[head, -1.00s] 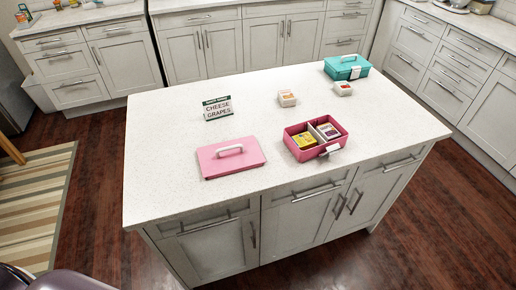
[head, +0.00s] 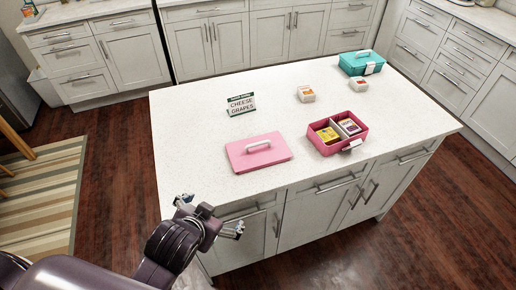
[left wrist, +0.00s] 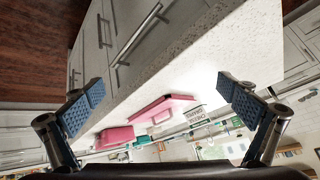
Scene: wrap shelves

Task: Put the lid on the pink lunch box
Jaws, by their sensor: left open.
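The pink lid (head: 258,153) with a white handle lies flat on the white counter, left of the lunch box. It also shows in the left wrist view (left wrist: 165,106). The open pink lunch box (head: 328,147) stands right of the lid, with a divider and a yellow pack (head: 327,134) and a dark-and-white pack (head: 349,126) inside. My left gripper (head: 211,212) is open and empty at the near left edge of the counter, apart from the lid. In the left wrist view its two blue-padded fingers (left wrist: 165,105) stand wide apart. My right gripper is not in view.
A teal lunch box (head: 358,64) with its lid on stands at the far right corner of the counter (head: 205,117). Two small containers (head: 306,94) (head: 359,84) stand near it. A sign reading cheese and grapes (head: 241,104) stands behind the lid. The counter's left part is clear.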

